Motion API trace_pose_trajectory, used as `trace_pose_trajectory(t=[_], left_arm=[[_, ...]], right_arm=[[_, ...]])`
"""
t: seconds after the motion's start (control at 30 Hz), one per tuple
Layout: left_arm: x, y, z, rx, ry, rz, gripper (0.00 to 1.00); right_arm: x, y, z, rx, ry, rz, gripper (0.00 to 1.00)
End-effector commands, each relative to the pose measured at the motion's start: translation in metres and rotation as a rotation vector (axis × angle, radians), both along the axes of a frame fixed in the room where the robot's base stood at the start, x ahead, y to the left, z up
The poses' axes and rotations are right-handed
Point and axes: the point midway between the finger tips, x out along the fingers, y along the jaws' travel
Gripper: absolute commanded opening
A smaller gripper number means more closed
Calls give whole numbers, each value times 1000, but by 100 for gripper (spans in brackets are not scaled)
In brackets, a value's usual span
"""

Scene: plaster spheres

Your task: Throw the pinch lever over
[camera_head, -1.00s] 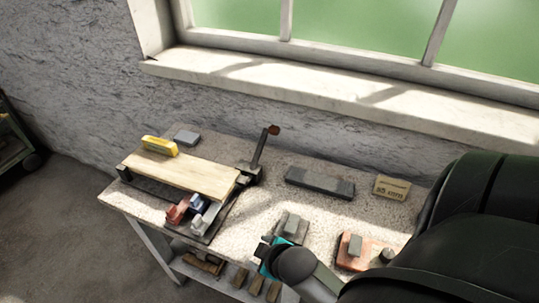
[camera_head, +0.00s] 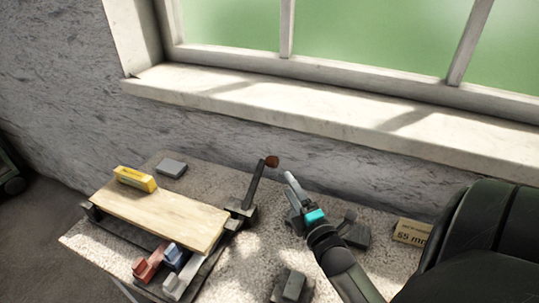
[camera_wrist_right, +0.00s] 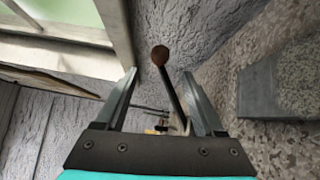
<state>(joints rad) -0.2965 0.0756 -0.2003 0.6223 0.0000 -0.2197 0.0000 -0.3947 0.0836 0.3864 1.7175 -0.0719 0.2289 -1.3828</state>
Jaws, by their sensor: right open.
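The pinch lever is a dark bar (camera_head: 254,186) with a reddish-brown knob (camera_head: 271,162), rising from a dark bracket (camera_head: 240,212) at the right end of a wooden board. It leans slightly right in the head view. My right gripper (camera_head: 291,182) is open and empty, just right of the lever and apart from it. In the right wrist view, the knob (camera_wrist_right: 160,55) and bar (camera_wrist_right: 173,92) appear between the two open fingers (camera_wrist_right: 159,74). How far the lever is from the fingertips is hard to tell. My left gripper is not in view.
The wooden board (camera_head: 160,212) carries a yellow block (camera_head: 135,178). Red (camera_head: 148,264), blue (camera_head: 176,256) and pale (camera_head: 181,284) blocks sit in front. A "55 mm" sign (camera_head: 412,233) stands at right. The wall and window sill (camera_head: 300,112) rise behind the bench.

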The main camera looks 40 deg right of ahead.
Motion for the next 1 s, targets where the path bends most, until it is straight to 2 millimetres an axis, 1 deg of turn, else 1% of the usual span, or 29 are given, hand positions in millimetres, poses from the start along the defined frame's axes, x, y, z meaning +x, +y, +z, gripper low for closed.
trace_pose_trajectory(t=[0.5, 0.7, 0.87, 1.0], left_arm=[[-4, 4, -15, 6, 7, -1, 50], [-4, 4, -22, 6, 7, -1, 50], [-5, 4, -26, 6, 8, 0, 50], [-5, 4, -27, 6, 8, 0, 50]], right_arm=[[84, -26, 2, 3, -1, 1, 70], [113, -36, 3, 3, 0, 1, 70], [129, -40, 3, 4, 1, 1, 70], [136, -43, 3, 4, 2, 1, 70]])
